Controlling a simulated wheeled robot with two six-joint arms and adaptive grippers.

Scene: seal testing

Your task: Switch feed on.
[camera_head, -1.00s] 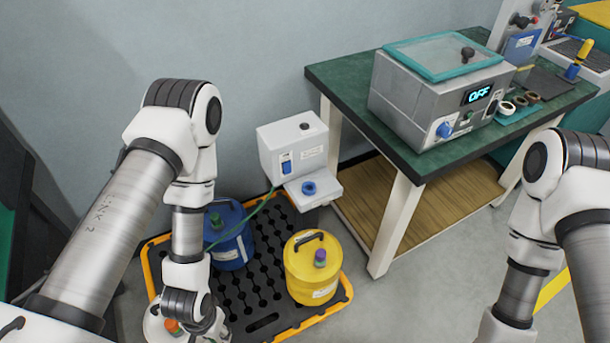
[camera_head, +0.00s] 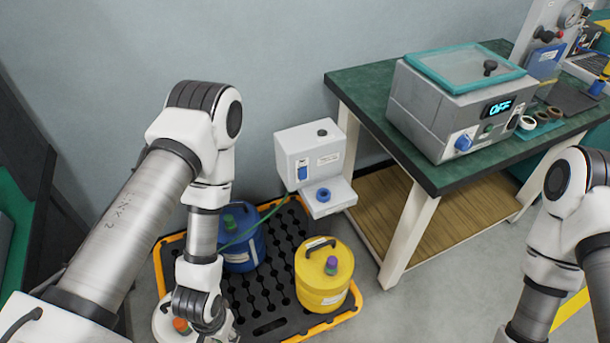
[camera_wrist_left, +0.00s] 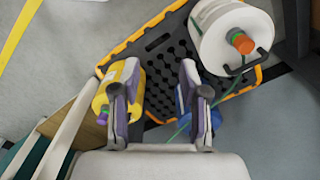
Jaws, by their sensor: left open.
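The white feed box (camera_head: 308,150) stands against the wall, with a blue switch (camera_head: 302,171) on its front and a small ledge with a blue ring (camera_head: 323,195) below. A green hose (camera_head: 255,230) runs from it to the blue canister (camera_head: 243,243). My left arm hangs over the pallet to the left of the box, its fingers not visible in the head view. In the left wrist view my left gripper (camera_wrist_left: 157,88) is open and empty, pointing down at the black pallet. My right gripper is outside the frames; only its arm shows.
The black pallet (camera_head: 285,255) with orange edge holds a yellow canister (camera_head: 324,272), the blue one and a white one (camera_wrist_left: 232,30). A green-topped table (camera_head: 362,90) at right carries a grey machine (camera_head: 430,110) whose display reads OFF. Open floor lies in front of the table.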

